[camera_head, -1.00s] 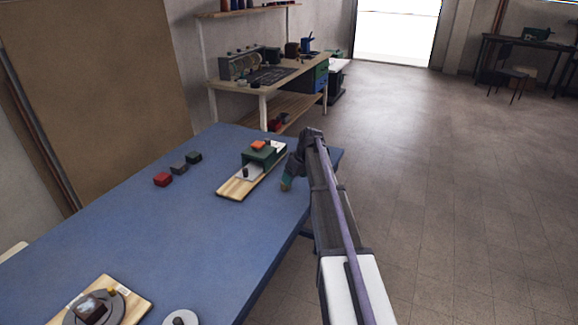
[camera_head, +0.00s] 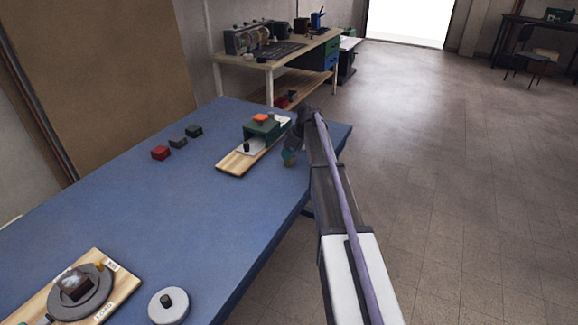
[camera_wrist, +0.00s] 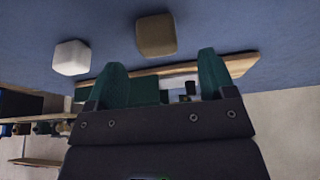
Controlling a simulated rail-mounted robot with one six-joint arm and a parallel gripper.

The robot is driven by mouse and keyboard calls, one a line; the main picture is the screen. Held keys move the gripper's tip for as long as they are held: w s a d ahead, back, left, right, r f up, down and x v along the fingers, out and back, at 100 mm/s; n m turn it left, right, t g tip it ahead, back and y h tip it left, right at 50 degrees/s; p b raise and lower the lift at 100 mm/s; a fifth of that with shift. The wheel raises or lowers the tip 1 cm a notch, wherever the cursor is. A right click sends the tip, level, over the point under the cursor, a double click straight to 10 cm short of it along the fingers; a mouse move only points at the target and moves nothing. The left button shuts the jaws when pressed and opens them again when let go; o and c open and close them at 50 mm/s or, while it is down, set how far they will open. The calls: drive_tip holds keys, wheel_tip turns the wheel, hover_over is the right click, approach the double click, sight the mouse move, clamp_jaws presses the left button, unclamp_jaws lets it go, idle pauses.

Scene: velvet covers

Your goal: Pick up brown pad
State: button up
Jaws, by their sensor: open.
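The brown pad (camera_wrist: 156,35) is a small brown block on the blue table top in the wrist view. It lies beyond my fingertips, roughly in line with the gap between them, and nothing touches it there. My gripper (camera_wrist: 160,72) has its two green fingers spread apart with nothing held between them. In the head view my gripper (camera_head: 289,158) is low over the right edge of the table, beside the wooden board. The pad is hard to make out in that view, close to my fingertips.
A white block (camera_wrist: 70,57) lies left of the pad in the wrist view. A wooden board (camera_head: 232,168) carrying a green block (camera_head: 262,130) stands close to my gripper. Red (camera_head: 160,153), grey and dark green blocks lie farther left. The middle of the blue table (camera_head: 150,215) is clear.

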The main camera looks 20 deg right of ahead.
drive_tip(key=b+x, duration=0.4)
drive_tip(key=x, duration=0.1)
drive_tip(key=shift+d+f, duration=0.15)
drive_tip(key=shift+r+p, duration=0.25)
drive_tip(key=shift+p, duration=0.05)
drive_tip(key=c, duration=1)
